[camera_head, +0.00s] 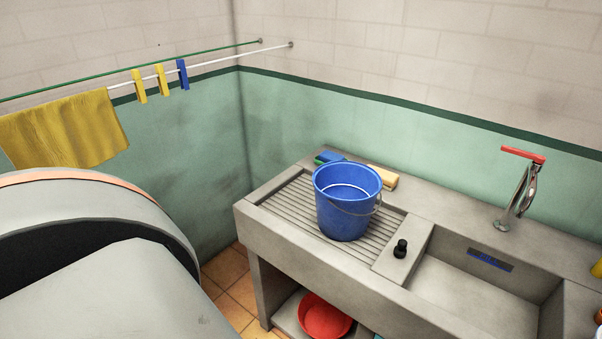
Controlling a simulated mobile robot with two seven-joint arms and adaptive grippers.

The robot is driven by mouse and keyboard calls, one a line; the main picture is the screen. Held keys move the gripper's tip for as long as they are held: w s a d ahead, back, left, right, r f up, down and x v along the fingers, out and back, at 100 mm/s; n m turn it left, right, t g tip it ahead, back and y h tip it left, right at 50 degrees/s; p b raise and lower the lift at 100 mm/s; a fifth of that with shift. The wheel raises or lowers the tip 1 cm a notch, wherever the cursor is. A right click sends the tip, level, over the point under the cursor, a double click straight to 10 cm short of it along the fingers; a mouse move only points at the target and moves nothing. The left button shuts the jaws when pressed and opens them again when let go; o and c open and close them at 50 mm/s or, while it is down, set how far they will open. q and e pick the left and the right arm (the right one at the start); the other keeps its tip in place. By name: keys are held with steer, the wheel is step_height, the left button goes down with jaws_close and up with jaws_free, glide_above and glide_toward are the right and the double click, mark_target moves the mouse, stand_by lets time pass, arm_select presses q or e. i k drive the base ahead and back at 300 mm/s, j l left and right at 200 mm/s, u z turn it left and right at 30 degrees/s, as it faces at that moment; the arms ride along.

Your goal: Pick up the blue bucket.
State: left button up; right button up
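The blue bucket (343,214) stands upright on the ribbed washboard part of the grey stone sink. Its thin wire handle (358,211) hangs down at its front right side. Its mouth faces up and a pale ring shows inside. Neither of my grippers is in the head view. A large grey rounded part fills the lower left, and nothing touches the bucket.
The sink (252,222) has a basin at right, a black plug (400,248) on the divider and a red-handled tap (519,186). A brush (328,157) and a yellowish block (382,177) lie behind the bucket. A red basin (323,317) sits below. A yellow cloth (66,131) hangs at left.

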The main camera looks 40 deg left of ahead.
mark_target(346, 192)
steer(key=u, duration=1.15)
